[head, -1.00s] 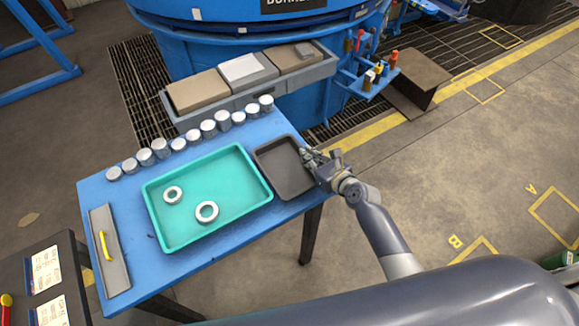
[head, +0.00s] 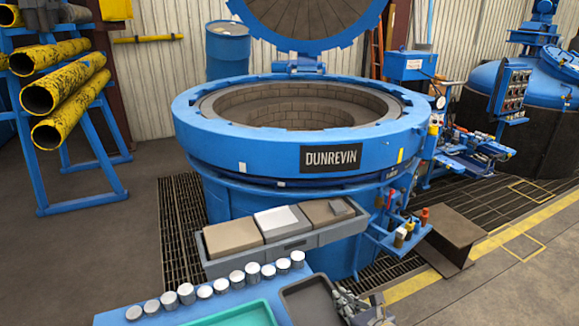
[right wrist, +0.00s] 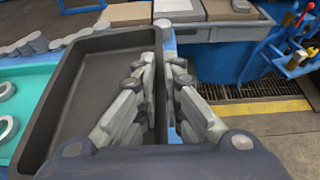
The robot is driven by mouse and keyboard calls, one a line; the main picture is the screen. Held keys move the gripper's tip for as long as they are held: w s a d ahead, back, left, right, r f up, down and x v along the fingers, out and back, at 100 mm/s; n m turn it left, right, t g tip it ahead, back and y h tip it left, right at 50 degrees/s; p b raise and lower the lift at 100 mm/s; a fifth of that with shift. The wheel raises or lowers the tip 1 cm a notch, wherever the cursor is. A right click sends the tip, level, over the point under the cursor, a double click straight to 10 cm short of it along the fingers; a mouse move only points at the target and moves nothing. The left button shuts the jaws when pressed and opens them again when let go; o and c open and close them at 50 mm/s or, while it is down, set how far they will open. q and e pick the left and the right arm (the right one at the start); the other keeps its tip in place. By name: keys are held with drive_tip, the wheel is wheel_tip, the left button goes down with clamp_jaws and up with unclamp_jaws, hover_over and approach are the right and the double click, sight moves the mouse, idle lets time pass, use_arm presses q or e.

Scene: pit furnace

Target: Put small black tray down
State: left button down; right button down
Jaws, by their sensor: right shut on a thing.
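The small black tray (head: 306,300) is empty and looks level at the right end of the blue table (head: 135,309), just right of the teal tray (head: 238,316). The head view cuts off its near part. My right gripper (head: 348,300) is at its right rim. In the right wrist view my right gripper (right wrist: 163,78) has its fingers on both sides of the rim of the black tray (right wrist: 95,90), shut on it. Whether the tray's underside fully touches the table is hidden. My left gripper is not in view.
Several silver cylinders (head: 237,278) stand in a row along the table's back edge. A grey bin with blocks (head: 290,243) is behind them, before the blue furnace (head: 300,130). Pale rings (right wrist: 8,130) lie in the teal tray. Open floor lies right of the table.

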drive_tip(key=s+d+r+n+g+y+b, duration=0.1)
drive_tip(key=s+d+r+n+y+b, duration=0.1)
drive_tip(key=s+d+r, duration=0.4)
drive_tip(key=s+a+r+n+g+y+b, duration=0.1)
drive_tip(key=s+a+r+n+g+y, duration=0.2)
drive_tip(key=s+r, duration=0.5)
drive_tip(key=s+a+n+y, duration=0.1)
drive_tip(key=s, duration=0.2)
drive_tip(key=shift+s+a+n+g, duration=0.2)
drive_tip(key=shift+a+n+g, duration=0.1)
drive_tip(key=shift+n, duration=0.1)
